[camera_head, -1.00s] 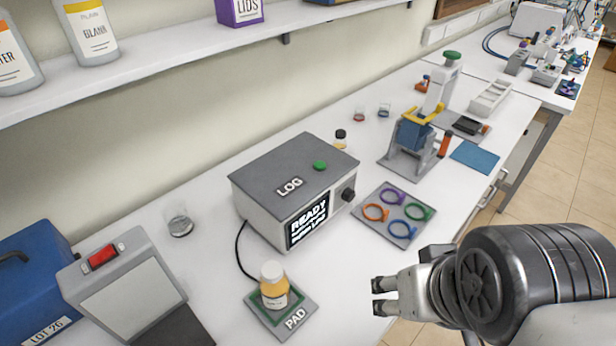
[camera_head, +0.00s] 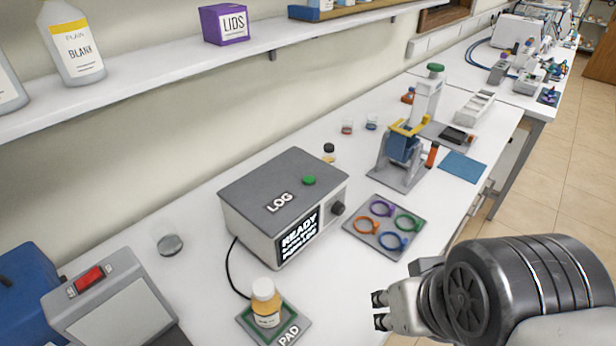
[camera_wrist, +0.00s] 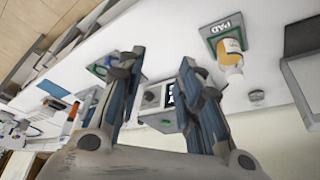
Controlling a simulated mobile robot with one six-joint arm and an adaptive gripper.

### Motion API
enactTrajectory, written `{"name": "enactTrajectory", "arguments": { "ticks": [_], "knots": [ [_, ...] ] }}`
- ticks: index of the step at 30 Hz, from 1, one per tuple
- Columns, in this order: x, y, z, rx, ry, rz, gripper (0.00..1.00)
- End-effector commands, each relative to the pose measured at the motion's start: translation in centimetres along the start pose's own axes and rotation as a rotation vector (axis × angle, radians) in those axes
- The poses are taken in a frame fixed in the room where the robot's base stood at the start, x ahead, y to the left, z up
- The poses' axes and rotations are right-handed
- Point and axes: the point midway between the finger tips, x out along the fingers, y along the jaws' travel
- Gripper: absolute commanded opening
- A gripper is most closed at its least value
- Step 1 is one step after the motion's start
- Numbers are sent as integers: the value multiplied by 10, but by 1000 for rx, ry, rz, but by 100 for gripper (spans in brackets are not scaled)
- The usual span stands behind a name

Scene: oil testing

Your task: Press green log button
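The green log button (camera_head: 309,180) sits on the grey top of the LOG box (camera_head: 250,190), near its far right corner. The box's front screen (camera_head: 299,238) reads READY, with smaller text I cannot read.
A bottle with yellow liquid (camera_head: 266,304) stands on the PAD (camera_head: 246,320) in front of the box. A tray of coloured rings (camera_head: 364,226) lies to its right. A blue-and-yellow stand (camera_head: 400,150) is farther back. A shelf (camera_head: 150,105) runs above along the wall.

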Motion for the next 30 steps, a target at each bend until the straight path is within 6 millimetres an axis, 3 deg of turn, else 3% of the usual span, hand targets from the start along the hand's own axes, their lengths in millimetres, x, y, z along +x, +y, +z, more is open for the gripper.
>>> {"name": "enactTrajectory", "arguments": {
  "ticks": [13,30],
  "knots": [
    [0,0,0,0,0,0,0],
    [0,0,0,0,0,0,0]
  ]
}}
